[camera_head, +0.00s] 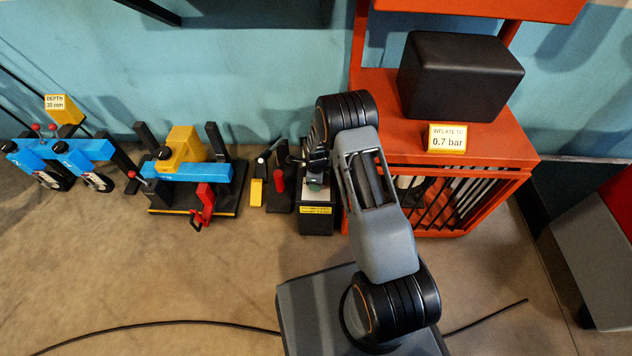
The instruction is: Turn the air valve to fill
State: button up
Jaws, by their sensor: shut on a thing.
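The air valve (316,187) seems to be the small greenish part on top of a dark box (318,222) with a yellow label, left of the orange cabinet. Its top is largely hidden behind my gripper. My gripper (312,168) points down over this box and is shut on the valve. My wrist and arm cover much of the fingers, so the exact grip and the valve's angle cannot be made out. The label's text is too small to read.
An orange cabinet (505,150) with a black box (458,75) and an "INFLATE TO 0.7 bar" sign (447,138) stands right. A red lever (279,181), a yellow lever (256,192) and a blue-barred fixture (187,172) stand left. A black cable (150,324) crosses the floor.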

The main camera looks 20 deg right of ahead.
jog(key=shift+w, duration=0.1)
jog(key=o, duration=0.7)
jog(key=shift+a, duration=0.1)
jog(key=shift+o, duration=1.1)
notch_tip(320, 180, up, 14)
jog(key=p, duration=0.4)
jog(key=shift+p, duration=0.35)
